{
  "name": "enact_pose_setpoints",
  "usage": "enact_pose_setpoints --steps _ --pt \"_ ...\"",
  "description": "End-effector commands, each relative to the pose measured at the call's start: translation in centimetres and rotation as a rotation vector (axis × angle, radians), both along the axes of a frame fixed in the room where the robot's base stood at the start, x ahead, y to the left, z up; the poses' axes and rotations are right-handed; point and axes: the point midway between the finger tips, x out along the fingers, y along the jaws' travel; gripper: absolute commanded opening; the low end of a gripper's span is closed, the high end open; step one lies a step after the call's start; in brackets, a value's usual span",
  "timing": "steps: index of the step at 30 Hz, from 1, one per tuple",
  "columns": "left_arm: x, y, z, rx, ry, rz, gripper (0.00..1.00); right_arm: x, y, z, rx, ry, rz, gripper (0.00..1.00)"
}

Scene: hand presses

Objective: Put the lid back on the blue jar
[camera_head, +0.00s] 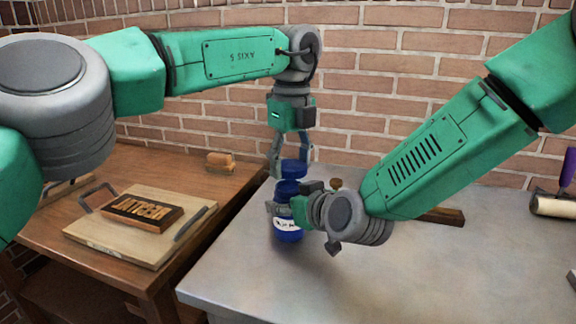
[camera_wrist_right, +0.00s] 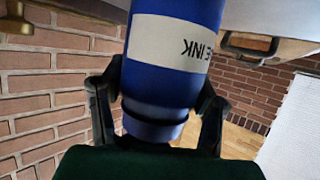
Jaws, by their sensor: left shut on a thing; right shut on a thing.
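The blue jar (camera_head: 288,236) stands upright near the left edge of the grey table, with a white label on its side. My right gripper (camera_head: 284,207) is shut on its upper part; in the right wrist view the fingers lie on both sides of the jar (camera_wrist_right: 175,70), which appears upside down with part of the word INK readable. My left gripper (camera_head: 291,160) points down from above and is shut on the blue lid (camera_head: 293,168).
A wooden table (camera_head: 152,262) at the left bears a board (camera_head: 90,246) with a carved letter block (camera_head: 142,213). A dark wooden bar (camera_head: 441,216) lies behind my right arm. A roller (camera_head: 553,206) is at the far right. The grey table's front is clear.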

Motion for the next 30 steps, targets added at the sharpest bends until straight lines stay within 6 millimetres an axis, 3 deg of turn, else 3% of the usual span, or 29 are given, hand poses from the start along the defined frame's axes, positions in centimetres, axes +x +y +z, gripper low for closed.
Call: enact_pose_setpoints --steps 3,17,30 --pt "0.1 -0.1 -1.1 0.002 0.001 -0.001 0.43 -0.1 -0.3 -0.3 -0.003 0.007 -0.003 0.04" --pt "0.2 0.1 -1.1 -0.001 0.001 0.000 0.43 0.0 -0.1 -0.4 -0.004 0.008 -0.003 0.04" --pt "0.1 0.0 -3.0 -0.002 0.002 0.001 0.43 -0.1 -0.1 -0.4 -0.003 0.010 -0.002 0.04"
